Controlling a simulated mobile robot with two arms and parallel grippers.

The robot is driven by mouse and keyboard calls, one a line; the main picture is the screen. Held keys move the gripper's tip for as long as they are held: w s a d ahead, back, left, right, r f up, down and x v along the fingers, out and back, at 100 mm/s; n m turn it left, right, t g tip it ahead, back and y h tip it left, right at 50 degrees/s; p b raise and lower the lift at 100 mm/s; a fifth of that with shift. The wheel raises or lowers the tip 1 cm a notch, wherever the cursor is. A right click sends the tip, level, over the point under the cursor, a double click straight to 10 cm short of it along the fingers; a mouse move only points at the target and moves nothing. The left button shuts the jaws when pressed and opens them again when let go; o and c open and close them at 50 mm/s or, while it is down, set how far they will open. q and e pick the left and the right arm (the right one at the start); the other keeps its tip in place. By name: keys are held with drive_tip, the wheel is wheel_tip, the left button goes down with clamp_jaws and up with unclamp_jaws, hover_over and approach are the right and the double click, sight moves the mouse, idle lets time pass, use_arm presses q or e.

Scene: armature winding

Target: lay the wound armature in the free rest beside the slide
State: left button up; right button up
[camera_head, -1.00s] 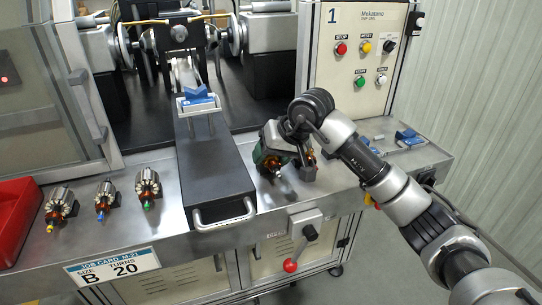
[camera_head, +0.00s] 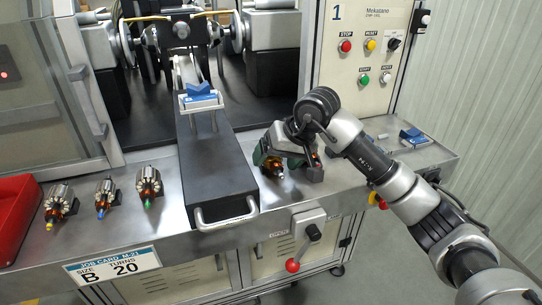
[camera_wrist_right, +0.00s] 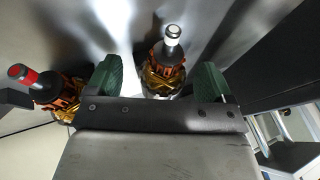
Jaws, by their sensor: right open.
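My right gripper (camera_head: 275,160) is low over the steel bench top, just right of the black slide (camera_head: 213,160). In the right wrist view its green fingers (camera_wrist_right: 157,80) are open, one on each side of an armature with copper windings and a white-tipped shaft (camera_wrist_right: 166,72). Gaps show between this armature and the fingers. It shows partly under the gripper in the head view (camera_head: 272,171); whatever supports it is hidden. A second wound armature with a red-tipped shaft (camera_wrist_right: 62,92) lies beside it, outside the fingers. My left gripper is not in view.
A red bin (camera_head: 17,215) is at far left. A red-knobbed lever (camera_head: 310,235) is on the bench front.

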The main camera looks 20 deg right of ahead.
drive_tip(key=a+b+v, duration=0.1)
drive_tip(key=v, duration=1)
drive_tip(key=shift+r+t, duration=0.25)
drive_tip(key=shift+t, duration=0.05)
drive_tip(key=shift+w, duration=0.1)
drive_tip(key=shift+d, duration=0.1)
